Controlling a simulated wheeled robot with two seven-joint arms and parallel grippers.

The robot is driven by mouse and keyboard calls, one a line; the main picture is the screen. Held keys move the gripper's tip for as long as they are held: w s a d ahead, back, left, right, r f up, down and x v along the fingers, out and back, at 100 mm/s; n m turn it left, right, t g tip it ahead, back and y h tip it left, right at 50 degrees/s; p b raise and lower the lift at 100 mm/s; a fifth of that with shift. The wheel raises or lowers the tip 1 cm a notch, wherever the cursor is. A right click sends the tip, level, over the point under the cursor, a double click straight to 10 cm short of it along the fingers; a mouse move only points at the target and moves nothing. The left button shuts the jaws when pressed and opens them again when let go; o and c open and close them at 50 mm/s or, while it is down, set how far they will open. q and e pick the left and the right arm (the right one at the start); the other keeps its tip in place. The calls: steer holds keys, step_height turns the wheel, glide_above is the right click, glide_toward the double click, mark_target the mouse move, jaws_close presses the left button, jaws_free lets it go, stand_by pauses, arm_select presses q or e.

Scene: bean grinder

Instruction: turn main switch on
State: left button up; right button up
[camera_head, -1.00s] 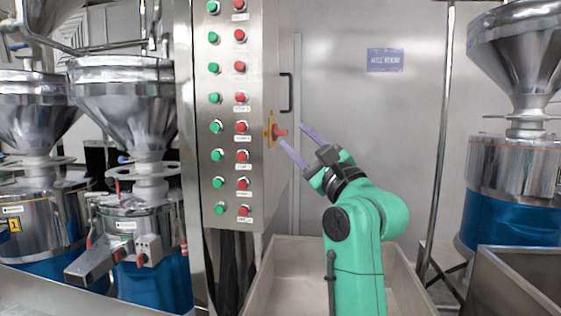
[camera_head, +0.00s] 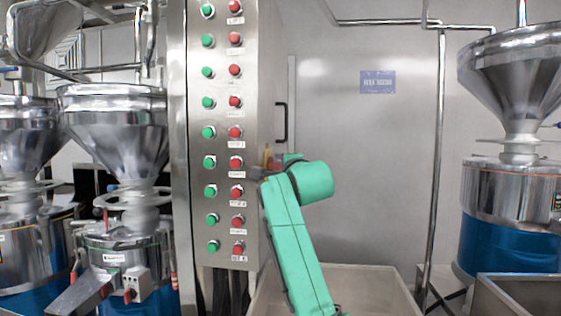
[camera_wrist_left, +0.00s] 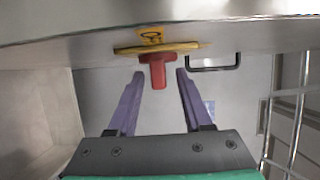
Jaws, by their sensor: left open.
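The main switch is a red handle (camera_wrist_left: 157,70) on a yellow plate (camera_wrist_left: 155,47), on the side face of the steel control cabinet. In the head view the red handle (camera_head: 274,163) shows only in part, just above my green left arm. My left gripper (camera_wrist_left: 160,76) is open, with one purple finger on each side of the red handle and a visible gap to each. In the head view its fingers are mostly hidden by the arm. My right gripper is in neither view.
The cabinet front (camera_head: 222,255) carries columns of green and red buttons close to the left of my arm. A black door handle (camera_head: 283,122) is above the switch. A light bin (camera_head: 375,285) stands below. Steel grinders (camera_head: 520,190) stand on both sides.

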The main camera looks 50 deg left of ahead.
arm_select(q)
steer(key=shift+a+f, duration=0.1)
jaws_close()
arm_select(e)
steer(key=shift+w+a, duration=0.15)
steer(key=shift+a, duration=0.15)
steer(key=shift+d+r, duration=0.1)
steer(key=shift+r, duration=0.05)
arm_select(q)
steer(key=shift+w+r+m+g+h+p, duration=0.1)
steer(key=shift+r+m+g+h+p, duration=0.2)
steer(key=shift+h+p, duration=0.35)
steer(key=g+h+p, duration=0.1)
steer(key=p, duration=0.2)
steer(key=r+m+g+h+p, duration=0.1)
steer(key=h+p, duration=0.1)
steer(key=p, duration=0.2)
steer(key=shift+g, duration=0.3)
steer(key=shift+w+a+f+m+g+h+p, duration=0.1)
steer(key=shift+f+m+g+h+p, duration=0.25)
steer(key=shift+h+p, duration=0.3)
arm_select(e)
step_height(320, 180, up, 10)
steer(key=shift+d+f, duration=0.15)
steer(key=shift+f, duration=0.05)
